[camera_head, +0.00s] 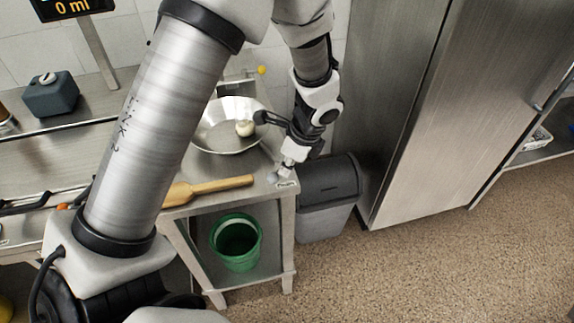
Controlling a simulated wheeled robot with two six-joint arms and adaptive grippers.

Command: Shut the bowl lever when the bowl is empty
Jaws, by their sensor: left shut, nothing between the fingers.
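No liquid is clearly visible in the bowl. A small yellow knob (261,70) sticks up behind the bowl; I cannot tell whether it is the bowl lever. My left gripper (279,174) is shut and empty, pointing down near the stand's front right corner, to the right of the bowl. My right gripper is not in view.
A display (72,8) reads 0 ml. A green bucket (236,242) stands on the shelf below. A grey bin (328,205) and a tall steel cabinet (420,120) stand to the right. Floor is clear at lower right.

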